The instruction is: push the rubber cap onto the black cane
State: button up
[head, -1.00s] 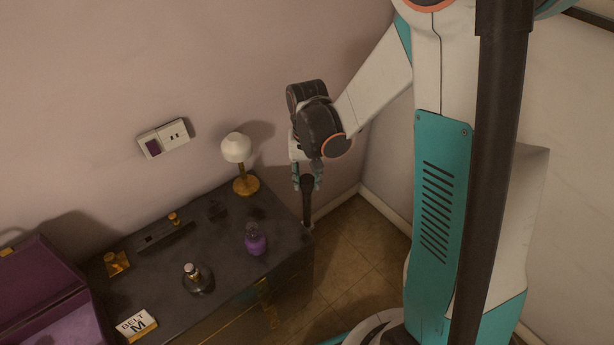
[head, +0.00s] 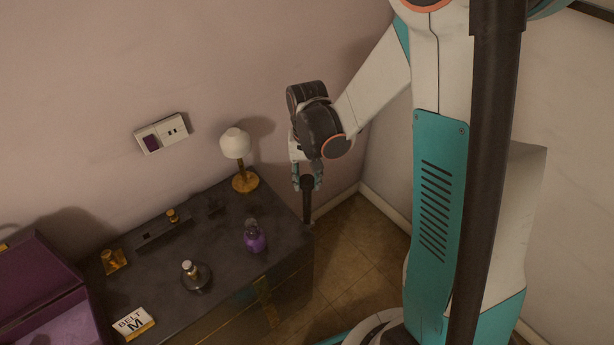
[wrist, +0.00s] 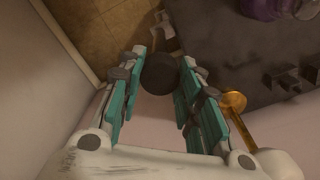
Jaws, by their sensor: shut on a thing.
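My gripper (head: 307,181) is at the right corner of the dark chest, pointing down, with its fingers closed around a dark round piece. In the wrist view the black rubber cap (wrist: 160,73) shows as a dark disc between the two teal fingers. The black cane (head: 307,208) shows as a thin upright dark shaft directly below the fingers, beside the chest's edge. Cap and cane look in line. The fingers hide the place where they meet, so I cannot tell how far the cap sits over the cane.
The dark chest (head: 220,285) carries a white lamp (head: 236,145), a purple bottle (head: 254,238), a round dark bottle (head: 196,276) and a BELT M card (head: 133,323). A purple box (head: 40,285) stands at left. Walls are close behind and right; tiled floor (head: 350,250) is free.

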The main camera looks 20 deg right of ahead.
aim_at(307, 180)
jog(key=o, duration=0.9)
jog(key=shift+f, duration=0.1)
jog(key=shift+c, duration=0.2)
notch_tip(307, 180, up, 12)
